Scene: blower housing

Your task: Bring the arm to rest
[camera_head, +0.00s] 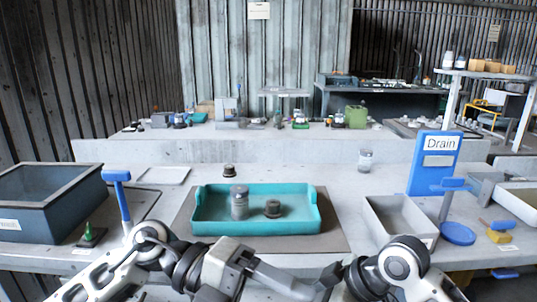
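My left arm comes in from the bottom left, and its grey gripper (285,282) reaches to the right in front of the table's near edge. My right arm comes in from the bottom right. Its dark end (334,273) points left, close to the tip of the left one. Whether either gripper is open is too unclear to tell, and I see no object held. The teal tray (210,222) lies behind them on a grey-brown mat (338,240). In it stand a grey cylindrical housing (239,203) and a short dark round part (272,208).
A dark open bin (20,208) stands at the left, near a blue T-shaped tool (118,190). A grey bin (398,222) and a blue Drain sign (434,162) stand at the right. Another dark part (229,170) and a clear jar (365,160) stand behind the tray.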

